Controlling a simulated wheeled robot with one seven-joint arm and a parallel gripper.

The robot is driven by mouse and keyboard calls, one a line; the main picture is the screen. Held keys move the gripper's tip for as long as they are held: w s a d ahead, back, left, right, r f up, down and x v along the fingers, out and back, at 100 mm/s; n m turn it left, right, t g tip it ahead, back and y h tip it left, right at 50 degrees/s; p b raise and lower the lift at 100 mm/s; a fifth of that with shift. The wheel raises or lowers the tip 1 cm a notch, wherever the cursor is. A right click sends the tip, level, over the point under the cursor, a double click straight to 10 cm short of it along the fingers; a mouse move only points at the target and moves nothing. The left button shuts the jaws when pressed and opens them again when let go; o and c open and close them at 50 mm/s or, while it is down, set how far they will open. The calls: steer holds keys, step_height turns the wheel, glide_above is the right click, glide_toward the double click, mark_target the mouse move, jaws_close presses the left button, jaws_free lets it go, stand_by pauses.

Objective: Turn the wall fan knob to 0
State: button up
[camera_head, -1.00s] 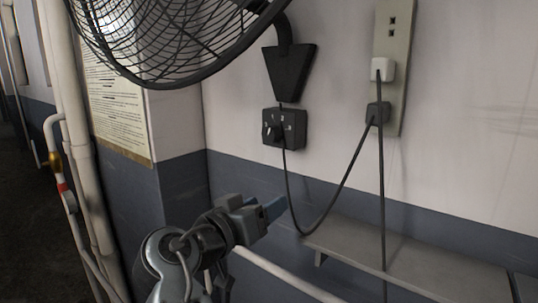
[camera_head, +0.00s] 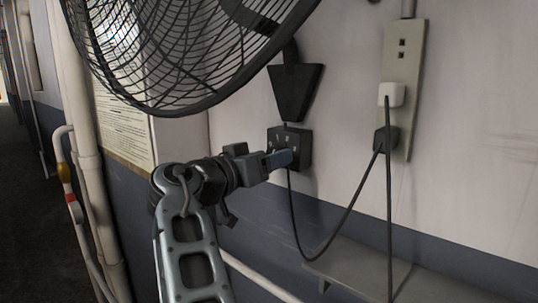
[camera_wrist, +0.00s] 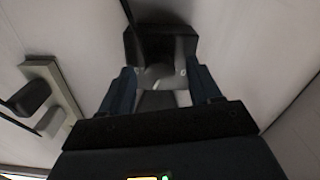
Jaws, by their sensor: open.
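The wall fan's black control box (camera_head: 303,143) is fixed to the white wall below the black fan bracket (camera_head: 294,90). My gripper (camera_head: 283,158) is raised in front of the box, its blue fingers covering the knob in the head view. In the wrist view the box (camera_wrist: 137,47) lies straight ahead. My open gripper (camera_wrist: 160,90) has one blue finger at each side, with the dark knob (camera_wrist: 155,100) showing between them. Touch between fingers and knob cannot be told. The dial marks are too small and dim to read.
The fan cage (camera_head: 185,60) hangs close above my arm. A black cable (camera_head: 345,215) loops from the box to a plug on the outlet panel (camera_head: 410,75). A grey shelf (camera_head: 360,265) sits below. White pipes (camera_head: 88,150) stand at left.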

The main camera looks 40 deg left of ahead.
steer(key=shift+w, duration=0.2)
steer(key=shift+c, duration=0.2)
steer(key=c, duration=1)
